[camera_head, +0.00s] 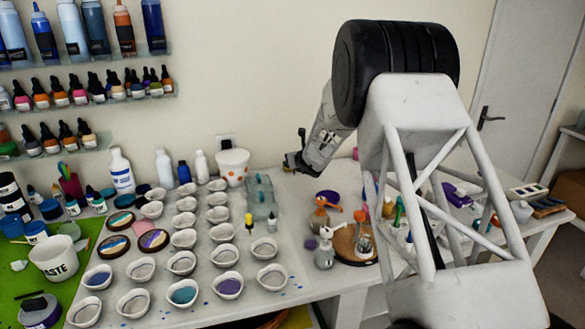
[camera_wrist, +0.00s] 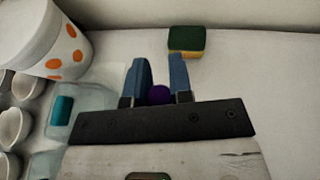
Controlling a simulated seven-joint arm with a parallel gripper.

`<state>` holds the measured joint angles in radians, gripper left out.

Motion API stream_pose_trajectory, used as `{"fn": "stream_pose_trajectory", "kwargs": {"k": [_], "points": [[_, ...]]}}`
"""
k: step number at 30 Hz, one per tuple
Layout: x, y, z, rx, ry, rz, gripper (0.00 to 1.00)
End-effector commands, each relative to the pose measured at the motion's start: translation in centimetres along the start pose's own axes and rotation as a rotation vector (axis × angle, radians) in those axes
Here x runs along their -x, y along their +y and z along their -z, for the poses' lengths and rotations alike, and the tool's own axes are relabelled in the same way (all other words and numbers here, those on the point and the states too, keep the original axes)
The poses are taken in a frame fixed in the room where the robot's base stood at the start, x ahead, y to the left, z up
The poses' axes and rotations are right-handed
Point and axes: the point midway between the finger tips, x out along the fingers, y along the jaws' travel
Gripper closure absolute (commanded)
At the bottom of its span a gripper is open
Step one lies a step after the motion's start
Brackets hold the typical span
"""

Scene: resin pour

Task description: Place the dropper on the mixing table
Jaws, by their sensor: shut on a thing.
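My gripper (camera_head: 297,162) is raised over the back of the white table (camera_head: 300,280), to the right of the orange-spotted white tub (camera_head: 233,167). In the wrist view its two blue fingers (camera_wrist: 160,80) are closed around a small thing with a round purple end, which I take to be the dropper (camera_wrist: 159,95). The rest of the dropper is hidden, and I cannot make it out in the head view. Nothing seems to touch it but my fingers.
Rows of small white cups (camera_head: 183,239) fill the table's left middle. A pale teal tray (camera_head: 260,197) is near the tub. A green and yellow sponge (camera_wrist: 187,41) lies on bare table. Several bottles and a round wooden board (camera_head: 345,255) stand front right.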

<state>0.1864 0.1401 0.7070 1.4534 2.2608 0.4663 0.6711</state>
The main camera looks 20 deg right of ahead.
Motion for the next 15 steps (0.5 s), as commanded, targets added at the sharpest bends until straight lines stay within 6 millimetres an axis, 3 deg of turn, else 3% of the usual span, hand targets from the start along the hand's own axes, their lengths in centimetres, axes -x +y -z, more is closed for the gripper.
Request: {"fn": "stream_pose_trajectory", "kwargs": {"k": [9, 15], "points": [[-1.1, 0.0, 2.8, -0.001, 0.001, 0.000, 1.00], [-1.4, 0.0, 3.5, -0.001, 0.001, 0.000, 1.00]]}}
